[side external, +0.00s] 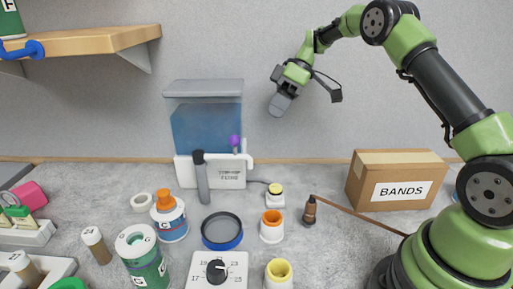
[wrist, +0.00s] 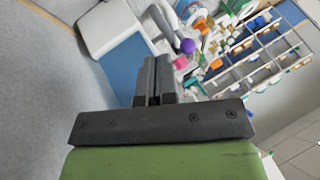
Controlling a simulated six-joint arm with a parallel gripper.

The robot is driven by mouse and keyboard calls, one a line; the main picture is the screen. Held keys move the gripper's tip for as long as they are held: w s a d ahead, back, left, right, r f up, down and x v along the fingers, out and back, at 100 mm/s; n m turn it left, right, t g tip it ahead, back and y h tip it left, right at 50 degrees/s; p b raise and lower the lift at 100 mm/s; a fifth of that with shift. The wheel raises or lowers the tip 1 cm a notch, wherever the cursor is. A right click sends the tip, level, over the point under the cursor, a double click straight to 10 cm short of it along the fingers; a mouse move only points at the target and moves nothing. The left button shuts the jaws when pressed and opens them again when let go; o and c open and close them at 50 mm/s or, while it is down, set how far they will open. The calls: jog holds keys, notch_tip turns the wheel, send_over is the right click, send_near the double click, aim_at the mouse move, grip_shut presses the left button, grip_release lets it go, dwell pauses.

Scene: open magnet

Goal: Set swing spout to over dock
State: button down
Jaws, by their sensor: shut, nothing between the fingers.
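A tank with blue liquid (side external: 207,130) stands against the back wall on a white front block with a printed label (side external: 230,175). A dark grey upright cylinder (side external: 201,178) stands at its front. A purple ball-shaped knob (side external: 235,141) sits on a white part at the right; I cannot tell for sure which part is the swing spout or the dock. The knob (wrist: 187,46) and the tank (wrist: 118,70) also show in the wrist view. My gripper (side external: 281,104) is shut and empty, in the air to the upper right of the tank, apart from everything.
A cardboard BANDS box (side external: 398,180) stands at the right. A blue-rimmed dish (side external: 222,231), a dial plate (side external: 218,270), an orange-topped white cup (side external: 271,225), a yellow-topped cup and bottles stand in front of the tank. A wooden shelf (side external: 85,41) is at upper left. Air around my gripper is clear.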

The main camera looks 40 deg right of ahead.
jog(key=shift+w+d+f, duration=0.1)
jog(key=shift+d+f, duration=0.05)
jog(key=shift+f, duration=0.15)
jog(key=x, duration=1)
dwell(0.4)
